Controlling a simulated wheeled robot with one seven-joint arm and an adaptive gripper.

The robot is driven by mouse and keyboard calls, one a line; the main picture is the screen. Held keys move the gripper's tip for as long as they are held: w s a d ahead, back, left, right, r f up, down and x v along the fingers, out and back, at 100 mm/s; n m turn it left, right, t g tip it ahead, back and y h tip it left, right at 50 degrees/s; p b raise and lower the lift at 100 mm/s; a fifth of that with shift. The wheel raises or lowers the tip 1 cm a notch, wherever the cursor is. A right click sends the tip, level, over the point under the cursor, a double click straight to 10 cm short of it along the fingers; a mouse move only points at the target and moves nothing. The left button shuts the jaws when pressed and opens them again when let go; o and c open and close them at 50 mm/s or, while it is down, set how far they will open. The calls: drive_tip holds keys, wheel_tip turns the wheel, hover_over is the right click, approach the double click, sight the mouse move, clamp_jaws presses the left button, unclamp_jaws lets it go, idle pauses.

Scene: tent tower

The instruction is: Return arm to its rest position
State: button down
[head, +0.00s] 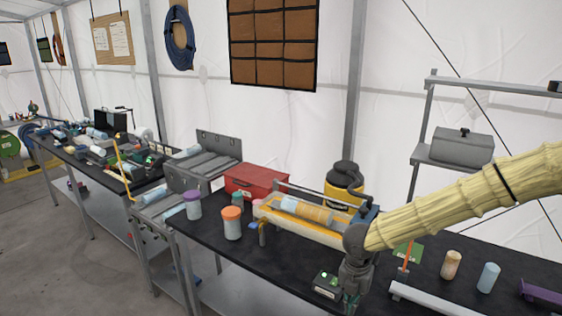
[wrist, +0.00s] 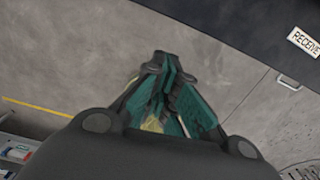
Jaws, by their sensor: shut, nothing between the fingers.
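My gripper (head: 351,301) hangs at the lower middle of the head view, pointing down by the front edge of the black-topped bench (head: 215,262). My arm comes in from the right under a yellowish sleeve. In the wrist view my gripper (wrist: 172,62) shows dark fingers with green pads drawn together and nothing between them. Grey floor (wrist: 70,60) lies beyond the fingers there.
A small device with a green light (head: 327,284) sits close left of my gripper. A yellow tray with cylinders (head: 285,224) lies behind. Jars with orange (head: 232,223) and purple (head: 193,205) lids stand left. Two small cylinders (head: 450,264) (head: 488,277) stand right. Open floor lies at left.

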drive_tip(key=s+d+f+n+t+h+b, duration=0.15)
drive_tip(key=s+f+n, duration=0.35)
drive_tip(key=f+n, duration=0.5)
drive_tip(key=s+d+f+n+h+b, duration=0.1)
drive_tip(key=s+d+f+n+b, duration=0.15)
drive_tip(key=s+f+n, duration=0.7)
drive_tip(key=s+f+n+g+y+b, duration=0.1)
drive_tip(key=s+f+n+b, duration=0.1)
drive_tip(key=s+f+n, duration=0.5)
drive_tip(key=s+a+f+n+y+b, duration=0.1)
drive_tip(key=s+f+n+y+b, duration=0.1)
drive_tip(key=s+f+n, duration=0.5)
drive_tip(key=s+n+b, duration=0.1)
drive_tip(key=s+n, duration=0.5)
drive_tip(key=n, duration=0.2)
drive_tip(key=shift+s+g, duration=0.2)
drive_tip(key=shift+g, duration=0.15)
